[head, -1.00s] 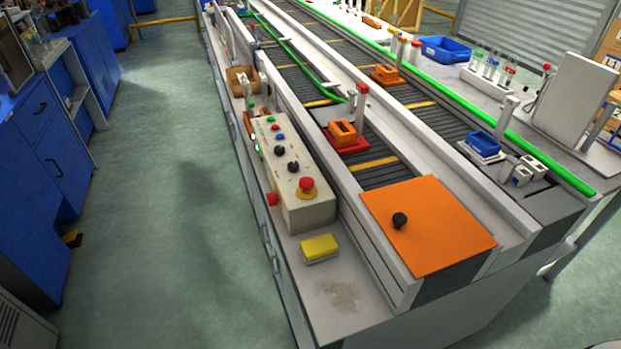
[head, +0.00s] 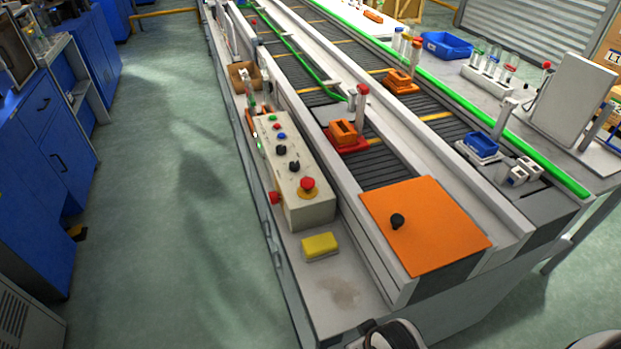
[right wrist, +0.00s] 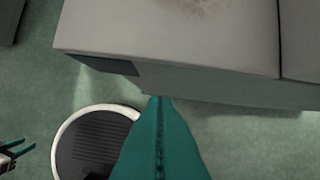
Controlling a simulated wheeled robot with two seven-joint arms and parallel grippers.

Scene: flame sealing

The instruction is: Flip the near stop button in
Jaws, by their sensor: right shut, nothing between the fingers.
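A red mushroom stop button (head: 307,185) on a yellow collar stands on the near end of the beige control box (head: 312,210) in the head view. Another red button (head: 275,198) sticks out of the box's left side. My right gripper (right wrist: 159,98) shows in the right wrist view, its teal fingers shut and empty, off the end of the bench and apart from both buttons. What seems to be my left gripper (right wrist: 20,147) shows at the left edge of that view, its two teal tips apart. Neither gripper's fingers show in the head view.
A yellow block (head: 320,246) lies in front of the box. An orange plate (head: 425,225) with a black knob covers the near conveyor end. A red-capped post (head: 362,92) stands beyond the box. The bench top (head: 345,290) nearest me is clear. Blue cabinets (head: 45,170) stand left.

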